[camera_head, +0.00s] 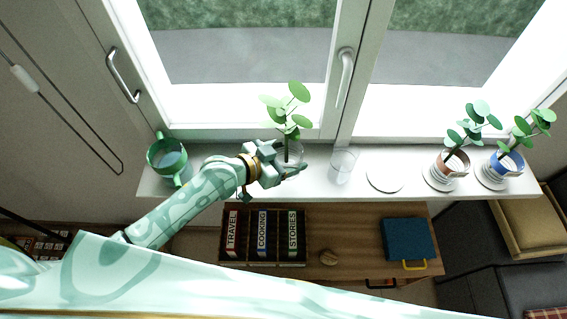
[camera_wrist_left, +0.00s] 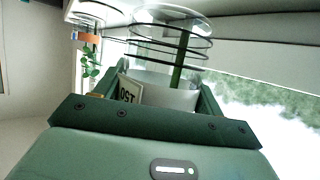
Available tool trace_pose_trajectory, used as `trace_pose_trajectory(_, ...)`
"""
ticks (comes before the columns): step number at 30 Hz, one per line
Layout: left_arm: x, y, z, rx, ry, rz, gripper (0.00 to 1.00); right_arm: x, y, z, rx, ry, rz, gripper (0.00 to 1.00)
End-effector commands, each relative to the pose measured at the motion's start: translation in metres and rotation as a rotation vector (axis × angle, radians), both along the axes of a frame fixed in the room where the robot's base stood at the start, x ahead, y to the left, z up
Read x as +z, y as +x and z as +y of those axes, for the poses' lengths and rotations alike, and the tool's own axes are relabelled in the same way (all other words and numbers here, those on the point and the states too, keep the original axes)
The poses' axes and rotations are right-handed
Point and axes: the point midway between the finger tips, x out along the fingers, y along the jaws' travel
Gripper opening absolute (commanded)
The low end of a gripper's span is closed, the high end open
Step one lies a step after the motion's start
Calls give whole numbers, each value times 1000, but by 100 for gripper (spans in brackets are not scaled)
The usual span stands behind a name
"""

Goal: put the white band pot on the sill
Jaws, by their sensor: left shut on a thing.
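The white band pot (camera_head: 293,154), pale and holding a leafy green plant (camera_head: 291,112), is at the sill left of the window's middle post. My left gripper (camera_head: 284,165) is shut on it, and the fingers partly hide it. In the left wrist view a pale surface (camera_wrist_left: 175,96) shows between the fingers, with a green stem above. I cannot tell whether the pot touches the sill. The white sill (camera_head: 220,152) runs below the window. My right gripper is not in view.
On the sill, a green watering can (camera_head: 166,158) stands left and a clear glass (camera_head: 342,164) close right of the pot. An empty white saucer (camera_head: 384,176) lies further right. Pots with a reddish band (camera_head: 452,165) and a blue band (camera_head: 507,164) stand at the right end.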

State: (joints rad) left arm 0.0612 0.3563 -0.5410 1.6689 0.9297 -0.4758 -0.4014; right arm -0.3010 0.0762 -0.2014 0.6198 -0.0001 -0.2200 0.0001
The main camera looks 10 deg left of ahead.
Motion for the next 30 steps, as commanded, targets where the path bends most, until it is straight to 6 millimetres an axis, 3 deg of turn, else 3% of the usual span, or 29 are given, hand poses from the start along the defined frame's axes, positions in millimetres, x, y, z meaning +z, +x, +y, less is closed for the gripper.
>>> trace_pose_trajectory(9, -31, 19, 15, 2, 0, -1, 37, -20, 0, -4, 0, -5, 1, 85)
trace_pose_trajectory(14, -55, 18, 14, 1, -1, 1, 37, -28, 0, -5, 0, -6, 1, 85)
trace_pose_trajectory(26, -60, 18, 14, 0, -1, -2, 37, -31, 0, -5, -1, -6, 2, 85)
trace_pose_trajectory(27, -61, 17, 14, 0, 0, 0, 72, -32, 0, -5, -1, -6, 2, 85)
trace_pose_trajectory(29, -60, 18, 14, 0, 0, 0, 88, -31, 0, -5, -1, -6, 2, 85)
trace_pose_trajectory(30, -60, 18, 14, 0, 0, 0, 91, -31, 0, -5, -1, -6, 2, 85)
